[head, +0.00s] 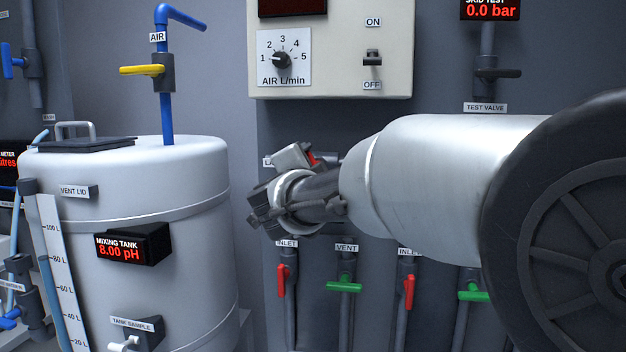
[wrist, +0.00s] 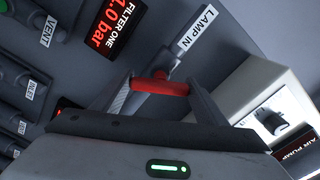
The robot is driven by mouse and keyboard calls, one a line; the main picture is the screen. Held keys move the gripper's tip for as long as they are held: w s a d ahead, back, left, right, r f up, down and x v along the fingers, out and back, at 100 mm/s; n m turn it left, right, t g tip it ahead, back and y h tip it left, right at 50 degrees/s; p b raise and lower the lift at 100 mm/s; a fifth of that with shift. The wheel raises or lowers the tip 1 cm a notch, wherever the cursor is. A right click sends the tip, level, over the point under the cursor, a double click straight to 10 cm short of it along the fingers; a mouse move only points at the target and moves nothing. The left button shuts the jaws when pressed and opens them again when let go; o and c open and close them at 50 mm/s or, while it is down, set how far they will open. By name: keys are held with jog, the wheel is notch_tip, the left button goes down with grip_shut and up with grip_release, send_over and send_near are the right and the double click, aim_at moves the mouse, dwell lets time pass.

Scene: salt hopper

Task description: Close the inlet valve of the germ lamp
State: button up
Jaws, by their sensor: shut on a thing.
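A red valve handle (wrist: 160,87) sits between the fingers of my gripper (wrist: 158,92) in the wrist view, just below the "LAMP IN" label (wrist: 197,32). My gripper is shut on this handle. The handle spans the gap from finger to finger, and I cannot tell whether it stands open or closed. In the head view my gripper (head: 290,192) is at the wall below the grey control box. It hides most of the valve there, and only a bit of red shows beside it.
Below my gripper hang red inlet handles (head: 281,281) and green vent handles (head: 344,287). The mixing tank (head: 150,185) stands at left. The air pump box (head: 335,50) is above my gripper. A "FILTER ONE" display (wrist: 115,28) is close by in the wrist view.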

jog(key=m+b, duration=0.3)
jog(key=m, duration=0.2)
jog(key=shift+r+m, duration=0.1)
jog(key=shift+m, duration=0.2)
dwell(0.4)
jog(key=o, duration=1.1)
jog(key=shift+c, duration=0.2)
